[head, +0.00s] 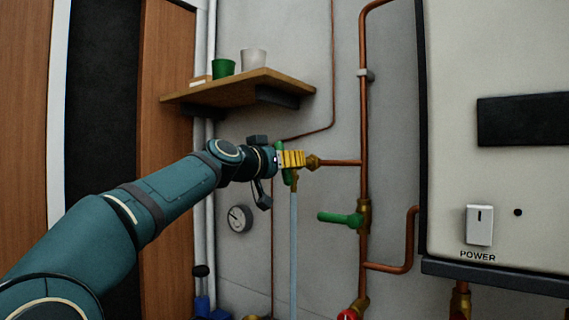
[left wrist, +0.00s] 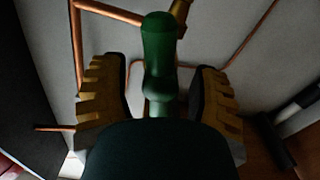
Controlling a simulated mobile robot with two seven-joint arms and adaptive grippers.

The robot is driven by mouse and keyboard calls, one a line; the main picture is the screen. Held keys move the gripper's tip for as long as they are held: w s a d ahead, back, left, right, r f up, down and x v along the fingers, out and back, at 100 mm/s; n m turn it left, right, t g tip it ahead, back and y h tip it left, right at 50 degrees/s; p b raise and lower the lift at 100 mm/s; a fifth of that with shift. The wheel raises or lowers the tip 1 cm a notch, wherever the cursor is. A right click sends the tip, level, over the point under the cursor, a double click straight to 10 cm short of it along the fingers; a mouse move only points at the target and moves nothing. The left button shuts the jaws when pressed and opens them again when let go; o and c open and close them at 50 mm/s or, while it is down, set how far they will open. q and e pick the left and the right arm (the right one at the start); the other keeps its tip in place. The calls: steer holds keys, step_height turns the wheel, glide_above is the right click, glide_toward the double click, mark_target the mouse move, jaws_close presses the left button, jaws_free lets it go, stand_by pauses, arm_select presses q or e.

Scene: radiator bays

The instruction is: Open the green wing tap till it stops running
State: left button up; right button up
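The green wing tap (head: 280,149) sits at the end of a short copper branch pipe, partly hidden by my left gripper (head: 291,159). A pale blue stream of water (head: 293,245) runs down below its brass spout. In the left wrist view the green wing (left wrist: 158,45) stands between the two yellow fingers of my left gripper (left wrist: 158,72). The fingers are apart, with a gap on each side of the wing. My right gripper is not in view.
A second green lever tap (head: 341,218) sits lower on the vertical copper pipe (head: 362,120). A wooden shelf (head: 225,93) with a green cup (head: 223,68) and a white cup (head: 254,59) is above my arm. A gauge (head: 240,218) hangs below it. A boiler (head: 500,190) stands at right.

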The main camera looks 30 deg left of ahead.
arm_select(q)
steer(key=s+a, duration=0.1)
steer(key=s, duration=1.1)
steer(key=shift+a+f, duration=0.1)
stand_by(0.4)
